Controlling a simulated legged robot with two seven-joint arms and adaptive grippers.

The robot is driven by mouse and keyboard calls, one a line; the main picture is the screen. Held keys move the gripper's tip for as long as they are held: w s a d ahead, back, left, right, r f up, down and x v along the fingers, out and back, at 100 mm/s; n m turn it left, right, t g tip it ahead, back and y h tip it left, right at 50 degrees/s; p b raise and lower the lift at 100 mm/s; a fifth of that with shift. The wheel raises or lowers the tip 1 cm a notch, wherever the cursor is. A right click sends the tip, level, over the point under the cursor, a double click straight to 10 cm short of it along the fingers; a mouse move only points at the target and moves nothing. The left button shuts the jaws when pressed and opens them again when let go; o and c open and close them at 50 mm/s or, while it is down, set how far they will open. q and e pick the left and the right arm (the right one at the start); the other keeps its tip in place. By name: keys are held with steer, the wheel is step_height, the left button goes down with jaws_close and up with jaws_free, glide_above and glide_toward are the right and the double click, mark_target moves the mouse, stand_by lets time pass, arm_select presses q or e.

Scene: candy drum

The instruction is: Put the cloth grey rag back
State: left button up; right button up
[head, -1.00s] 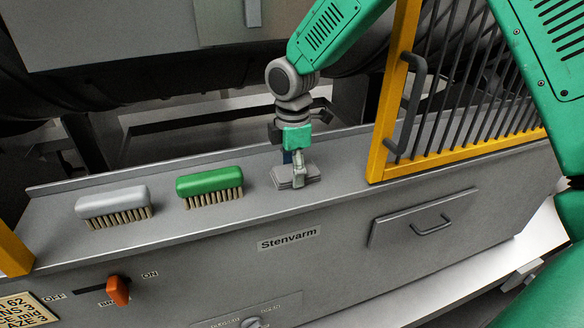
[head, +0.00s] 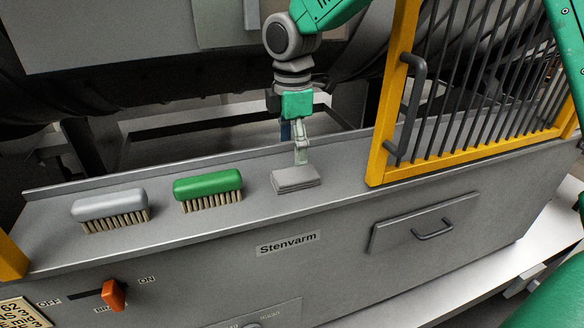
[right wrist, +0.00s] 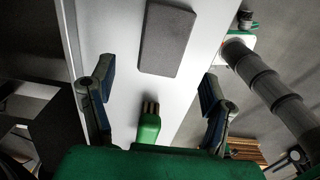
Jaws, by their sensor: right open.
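The grey cloth rag (head: 296,179) lies folded flat on the machine's grey ledge, right of the green brush. In the right wrist view the rag (right wrist: 167,38) lies beyond the fingertips, apart from them. My right gripper (head: 301,158) is above the rag, pointing down, and in the right wrist view its two blue-padded fingers (right wrist: 158,85) are spread wide with nothing between them. My left gripper is not in view.
A green brush (head: 208,185) and a grey brush (head: 110,205) stand on the ledge (head: 255,195) left of the rag. A yellow-framed barred guard (head: 378,160) with a handle rises to the right. An orange switch (head: 113,294) sits on the front panel.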

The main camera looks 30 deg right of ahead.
mark_target(293, 174)
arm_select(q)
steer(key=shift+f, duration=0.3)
arm_select(e)
step_height(293, 174, up, 5)
steer(key=shift+f, duration=0.1)
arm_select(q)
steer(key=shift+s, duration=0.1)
